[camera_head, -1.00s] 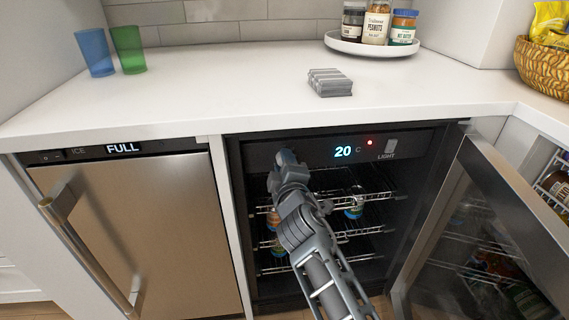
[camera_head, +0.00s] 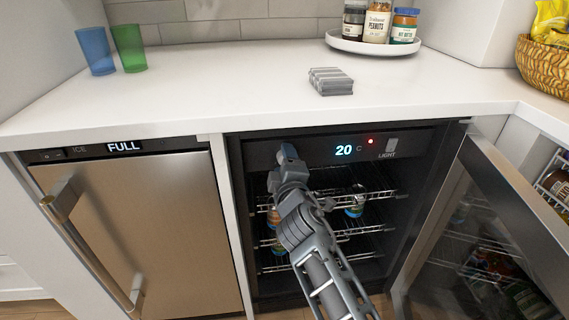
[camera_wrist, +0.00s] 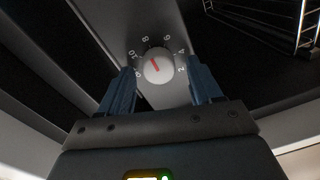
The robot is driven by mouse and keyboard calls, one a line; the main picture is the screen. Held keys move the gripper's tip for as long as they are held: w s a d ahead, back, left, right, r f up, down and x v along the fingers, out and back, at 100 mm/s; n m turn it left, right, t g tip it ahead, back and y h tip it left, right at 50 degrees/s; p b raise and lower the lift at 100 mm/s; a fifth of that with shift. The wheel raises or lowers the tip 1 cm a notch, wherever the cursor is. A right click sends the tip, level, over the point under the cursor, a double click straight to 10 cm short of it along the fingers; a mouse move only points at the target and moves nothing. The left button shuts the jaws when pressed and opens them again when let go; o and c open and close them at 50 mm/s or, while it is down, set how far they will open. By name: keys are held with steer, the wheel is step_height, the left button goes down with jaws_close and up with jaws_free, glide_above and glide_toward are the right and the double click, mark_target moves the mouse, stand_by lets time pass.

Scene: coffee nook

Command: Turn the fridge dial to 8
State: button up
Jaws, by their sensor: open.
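The fridge dial (camera_wrist: 160,76) is a round white knob with a red pointer line, ringed by the numbers 2, 4, 6, 8 and 10. The line slants from upper left to lower right, its upper end toward the side of 8 and 10; its exact setting is hard to read. My gripper (camera_wrist: 163,88) is open, with one blue finger on each side of the dial; I cannot tell whether they touch it. In the head view my gripper (camera_head: 287,153) is at the left of the fridge's top panel (camera_head: 318,150) and hides the dial.
The fridge display (camera_head: 344,150) reads 20 C, beside a red light and a LIGHT switch (camera_head: 391,146). The fridge door (camera_head: 500,215) stands open at the right. Wire shelves (camera_head: 375,200) with jars lie below my gripper. The counter edge (camera_head: 340,122) overhangs above. A closed ice maker (camera_head: 140,220) stands left.

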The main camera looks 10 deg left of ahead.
steer(key=p+v, duration=0.2)
steer(key=v, duration=0.5)
steer(key=shift+s, duration=0.4)
steer(key=shift+d, duration=0.15)
steer(key=s+d+f+m+h+p, duration=0.1)
steer(key=s+d+m+p, duration=0.15)
steer(key=s+d, duration=0.45)
steer(key=s+d+f+m+g+p, duration=0.1)
steer(key=s+d+f+m+p, duration=0.2)
steer(key=s, duration=0.8)
steer(key=s+d+m+h+p, duration=0.1)
steer(key=s+d+m, duration=0.35)
steer(key=s, duration=0.45)
steer(key=s+d+r+m+h+p, duration=0.1)
steer(key=s+d+r+m, duration=0.1)
steer(key=s+d+r, duration=0.2)
steer(key=s+d+r+m+h+p, duration=0.1)
steer(key=s+d+r+m+p, duration=0.1)
steer(key=s+r, duration=0.6)
steer(key=s+d+r+m+g+p, duration=0.1)
steer(key=s+d+r+m, duration=0.3)
steer(key=s, duration=0.7)
steer(key=shift+d+r+h+p, duration=0.4)
steer(key=shift+d+r+p, duration=0.15)
steer(key=shift+d+r, duration=0.55)
